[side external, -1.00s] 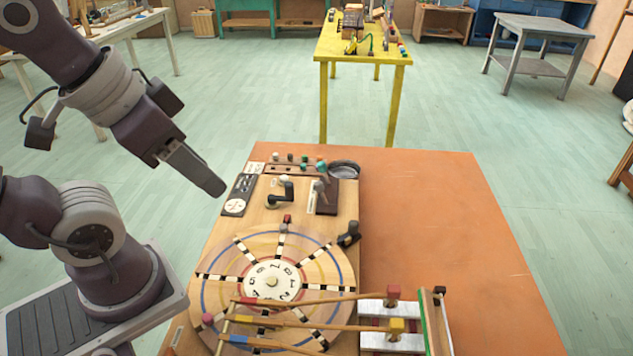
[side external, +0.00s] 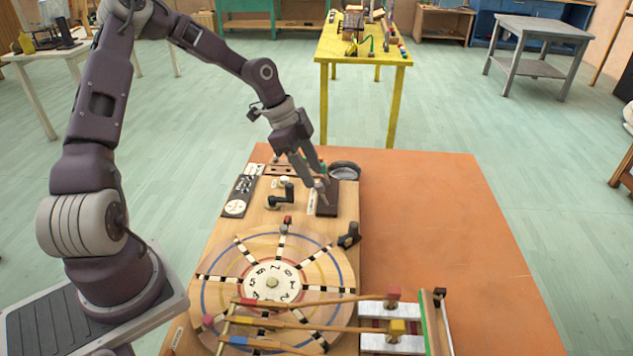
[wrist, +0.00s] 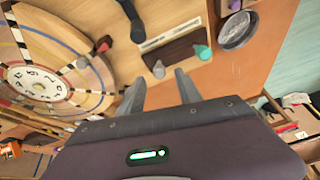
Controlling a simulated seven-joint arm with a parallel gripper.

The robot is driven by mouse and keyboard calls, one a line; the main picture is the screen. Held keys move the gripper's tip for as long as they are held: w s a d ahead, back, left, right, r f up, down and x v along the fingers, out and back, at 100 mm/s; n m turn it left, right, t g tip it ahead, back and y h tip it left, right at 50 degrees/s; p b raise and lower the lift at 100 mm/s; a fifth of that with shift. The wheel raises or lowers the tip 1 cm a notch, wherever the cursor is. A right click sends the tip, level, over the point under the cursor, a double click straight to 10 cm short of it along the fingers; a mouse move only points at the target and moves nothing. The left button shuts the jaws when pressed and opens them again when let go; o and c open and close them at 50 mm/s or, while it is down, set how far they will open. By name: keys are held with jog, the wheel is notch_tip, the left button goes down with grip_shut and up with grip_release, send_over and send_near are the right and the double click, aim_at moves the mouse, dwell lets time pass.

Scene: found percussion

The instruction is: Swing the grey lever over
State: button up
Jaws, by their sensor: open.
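The grey lever (side external: 320,186) stands on a dark brown block at the back of the wooden board, partly hidden by my fingers in the side view. In the wrist view its rounded grey knob (wrist: 158,69) shows beside the brown block (wrist: 173,48). My gripper (side external: 314,181) is open and points down at the lever. In the wrist view the knob appears in the gap between the fingertips of my gripper (wrist: 160,77); I cannot tell whether they touch it.
A black crank (side external: 283,196) with a pale knob stands left of the lever. A teal knob (wrist: 203,52) and a round grey dish (side external: 345,170) are close by. A numbered wheel (side external: 230,285) and mallets lie in front. The orange tabletop (side external: 430,210) to the right is clear.

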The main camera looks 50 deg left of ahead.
aim_at(318, 184)
jog(key=x, duration=0.4)
grip_shut()
